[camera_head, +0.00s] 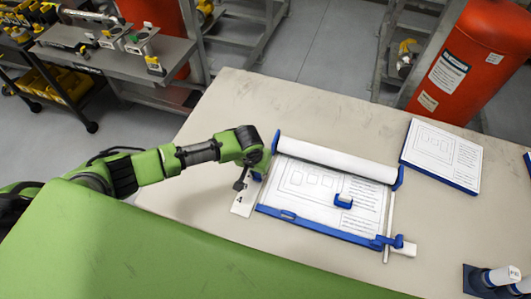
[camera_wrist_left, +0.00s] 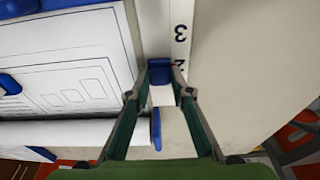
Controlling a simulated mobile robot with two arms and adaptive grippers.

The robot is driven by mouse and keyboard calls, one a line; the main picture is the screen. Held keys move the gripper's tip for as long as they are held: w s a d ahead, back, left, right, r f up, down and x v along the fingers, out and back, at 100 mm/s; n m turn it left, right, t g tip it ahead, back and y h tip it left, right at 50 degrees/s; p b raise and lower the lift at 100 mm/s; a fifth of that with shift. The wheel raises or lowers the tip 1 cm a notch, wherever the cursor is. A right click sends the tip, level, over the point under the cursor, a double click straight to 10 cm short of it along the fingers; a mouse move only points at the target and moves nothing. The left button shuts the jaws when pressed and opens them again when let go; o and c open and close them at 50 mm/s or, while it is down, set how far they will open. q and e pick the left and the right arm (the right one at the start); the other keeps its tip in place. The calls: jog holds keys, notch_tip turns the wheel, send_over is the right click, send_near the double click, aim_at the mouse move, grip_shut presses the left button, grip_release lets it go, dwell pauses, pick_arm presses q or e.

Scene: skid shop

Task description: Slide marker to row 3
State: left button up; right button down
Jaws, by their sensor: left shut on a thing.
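My left gripper (camera_head: 243,183) is at the left edge of the drawing board (camera_head: 330,222). In the left wrist view, its fingers (camera_wrist_left: 161,88) are closed on a small blue marker (camera_wrist_left: 175,82). The marker sits beside a white number strip (camera_wrist_left: 180,25). A 3 shows on the strip, and a partly hidden digit, seemingly a 2, is by the marker. In the head view, the strip (camera_head: 241,205) shows a 4 near its lower end; the gripper hides the marker there. My right gripper is not in view.
A white paper roll (camera_head: 335,158) lies along the board's far edge. A blue block (camera_head: 343,201) sits on the sheet. A blue-edged pad (camera_head: 441,155) lies to the right, and white cylinders (camera_head: 503,277) stand at lower right. The table (camera_head: 222,115) is clear beyond the arm.

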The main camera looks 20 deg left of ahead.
pick_arm(q)
jog(key=shift+s+a+r+p, duration=0.1)
jog(key=shift+s+r+p, duration=0.05)
jog(key=shift+s+p, duration=1.15)
jog(key=shift+s, duration=0.6)
jog(key=shift+s+p, duration=0.5)
jog(key=shift+p, duration=0.25)
jog(key=o, duration=0.9)
jog(key=shift+w, duration=0.1)
